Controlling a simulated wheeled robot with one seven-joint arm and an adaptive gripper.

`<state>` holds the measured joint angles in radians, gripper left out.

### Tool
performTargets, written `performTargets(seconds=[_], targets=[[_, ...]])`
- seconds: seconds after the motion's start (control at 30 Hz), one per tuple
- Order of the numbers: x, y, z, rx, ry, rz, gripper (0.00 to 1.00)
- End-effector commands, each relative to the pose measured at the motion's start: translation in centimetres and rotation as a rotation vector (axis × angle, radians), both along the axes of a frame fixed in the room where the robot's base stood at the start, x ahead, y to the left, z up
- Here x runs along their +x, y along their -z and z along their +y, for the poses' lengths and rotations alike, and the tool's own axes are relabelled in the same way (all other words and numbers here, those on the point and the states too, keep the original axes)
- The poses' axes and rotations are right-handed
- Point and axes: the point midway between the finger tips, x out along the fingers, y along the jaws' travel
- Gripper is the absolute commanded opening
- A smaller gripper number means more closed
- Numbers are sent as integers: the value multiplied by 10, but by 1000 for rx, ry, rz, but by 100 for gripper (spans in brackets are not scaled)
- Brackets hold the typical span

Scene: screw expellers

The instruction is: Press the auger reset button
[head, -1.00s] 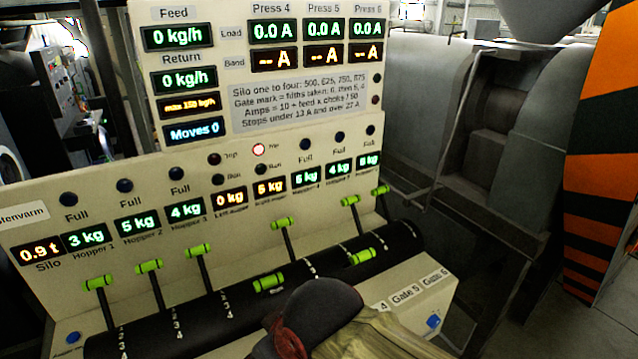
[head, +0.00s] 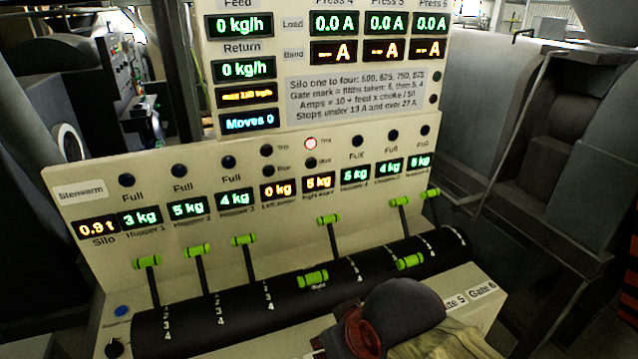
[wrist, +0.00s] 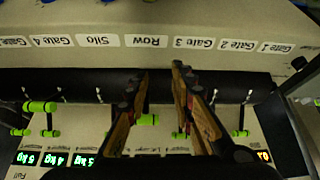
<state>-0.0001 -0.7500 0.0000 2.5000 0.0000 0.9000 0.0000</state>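The console (head: 90,265) fills the head view. A round blue button (head: 122,311) is at its front left; its label is too small to read. The right auger display (head: 318,182) reads 5 kg, and the trip lamp (head: 311,143) above it is lit. My arm covers the front right of the console in the head view, and my fingertips do not show there. In the wrist view my gripper (wrist: 160,72) is open and empty, with its fingers apart over the console near the Row and Gate 3 labels.
Several green-handled levers (head: 245,240) stand up from the black curved housing (head: 225,308), close to my fingers. A small black knob (head: 114,348) is below the blue button. Large grey machinery (head: 580,150) stands to the right. The front left of the console is clear.

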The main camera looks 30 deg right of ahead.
Motion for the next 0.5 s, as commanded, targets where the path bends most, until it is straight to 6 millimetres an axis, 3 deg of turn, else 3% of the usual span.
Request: performTargets(seconds=[0.37,0.5], targets=[[0,0,0,0,0,0,1],[0,0,0,0,0,0,0]])
